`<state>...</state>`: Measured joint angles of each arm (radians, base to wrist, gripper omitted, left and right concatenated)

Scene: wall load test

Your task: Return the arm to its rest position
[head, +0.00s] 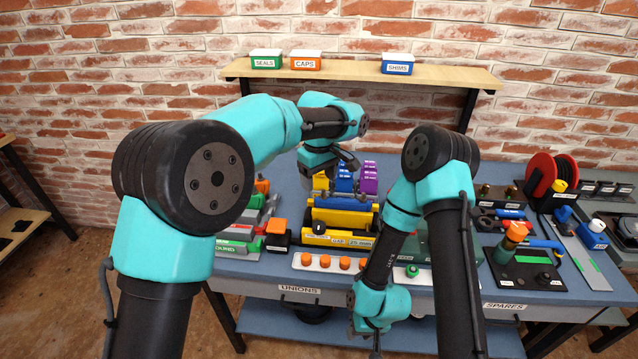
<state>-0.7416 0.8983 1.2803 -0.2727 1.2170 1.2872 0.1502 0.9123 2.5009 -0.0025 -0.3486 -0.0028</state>
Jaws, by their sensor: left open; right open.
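My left arm reaches across from the left, and its gripper (335,165) is over the back of the bench, near a yellow rack with blue and purple blocks (352,178). Its jaws are small in the picture and I see nothing held in them. My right arm bends down, and its gripper (375,342) hangs low at the bench's front edge, pointing downward. I see nothing held in it, and its fingertips are near the picture's bottom.
The blue bench (255,265) is crowded. A yellow gap fixture (338,242) stands mid-bench behind a white strip of orange caps (326,263). A red reel (541,174) and spares are right. A wooden shelf (350,75) with labelled boxes is on the brick wall behind.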

